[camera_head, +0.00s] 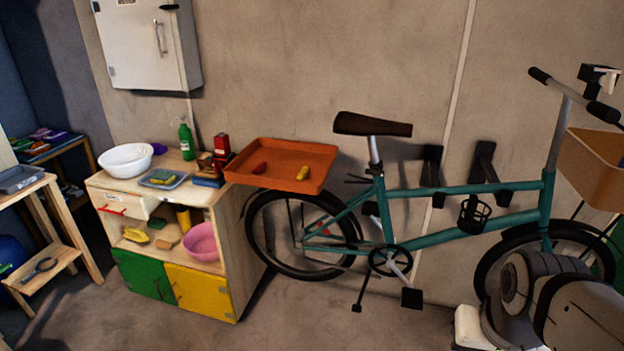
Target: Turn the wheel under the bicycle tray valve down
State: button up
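A teal bicycle (462,233) stands along the wall, with a dark saddle and a black pedal crank. A valve on the rim is too small to make out. Part of my arm shows at the bottom right, in front of the front wheel (488,270). My gripper's fingers are not in view.
A wooden cabinet (240,240) with green and yellow doors stands left of the rear wheel; a white basin (126,158) and green bottle (187,140) are on top. A white wall box (142,45) hangs above. The floor before the bicycle is clear.

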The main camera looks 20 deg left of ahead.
aim_at(347, 228)
jog(key=z, duration=1.45)
jog(key=k, duration=0.65)
jog(key=u, duration=1.5)
jog(key=i, duration=1)
jog(key=u, duration=0.1)
